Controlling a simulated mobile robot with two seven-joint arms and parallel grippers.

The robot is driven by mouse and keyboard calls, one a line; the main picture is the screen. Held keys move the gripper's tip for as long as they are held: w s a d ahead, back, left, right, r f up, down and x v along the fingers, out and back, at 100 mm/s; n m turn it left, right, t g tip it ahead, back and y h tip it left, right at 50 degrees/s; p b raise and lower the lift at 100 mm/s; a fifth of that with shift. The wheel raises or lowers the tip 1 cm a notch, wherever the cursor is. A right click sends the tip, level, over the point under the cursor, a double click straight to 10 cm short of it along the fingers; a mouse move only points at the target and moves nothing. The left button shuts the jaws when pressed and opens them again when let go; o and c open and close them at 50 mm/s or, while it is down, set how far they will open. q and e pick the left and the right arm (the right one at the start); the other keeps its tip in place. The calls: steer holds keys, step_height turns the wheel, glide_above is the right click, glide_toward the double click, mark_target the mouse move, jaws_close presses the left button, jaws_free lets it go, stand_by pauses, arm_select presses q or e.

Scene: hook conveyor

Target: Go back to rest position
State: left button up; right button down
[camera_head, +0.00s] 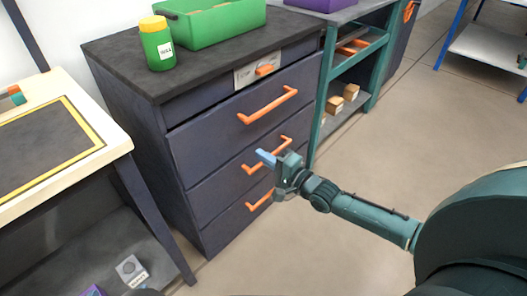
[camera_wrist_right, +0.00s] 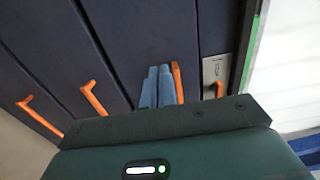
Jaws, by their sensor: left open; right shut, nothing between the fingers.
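My right gripper (camera_head: 267,157) is in front of the dark drawer cabinet (camera_head: 120,68), at the end of the teal arm that comes in from the right. Its blue fingers are together with nothing between them. In the right wrist view the shut fingers (camera_wrist_right: 162,86) point at the cabinet front, beside the orange handle (camera_wrist_right: 177,80) of the drawer below the labelled one. Whether they touch that handle cannot be told. My left gripper is not seen.
A green bin (camera_head: 215,24) and a green jar with a yellow lid (camera_head: 157,45) stand on the cabinet. A teal shelf (camera_head: 322,95) is behind it on the right. A table with a yellow-edged dark mat (camera_head: 97,118) is at left. The floor (camera_head: 400,150) at right is open.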

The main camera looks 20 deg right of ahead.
steer(key=shift+s, duration=0.2)
steer(key=s+a+f+n+g, duration=0.1)
steer(key=s+a+n+g, duration=0.1)
steer(key=s+a+n, duration=0.8)
arm_select(q)
step_height(320, 180, up, 6)
steer(key=g+p, duration=0.1)
steer(key=p, duration=0.5)
steer(key=g+p, duration=0.1)
steer(key=p, duration=0.6)
steer(key=g+y+p, duration=0.1)
steer(key=p, duration=0.5)
steer(key=shift+w+f, duration=0.15)
steer(key=shift+f, duration=0.1)
arm_select(e)
steer(key=s+r+n+g+h, duration=0.3)
steer(key=s+r+n, duration=0.3)
steer(key=s+r, duration=0.4)
steer(key=s+g, duration=0.1)
steer(key=s, duration=0.2)
steer(key=shift+r+h, duration=0.3)
steer(key=shift+r, duration=0.05)
arm_select(q)
steer(key=shift+f, duration=0.25)
arm_select(e)
steer(key=shift+s+d+f, duration=0.1)
steer(key=shift+f, duration=0.15)
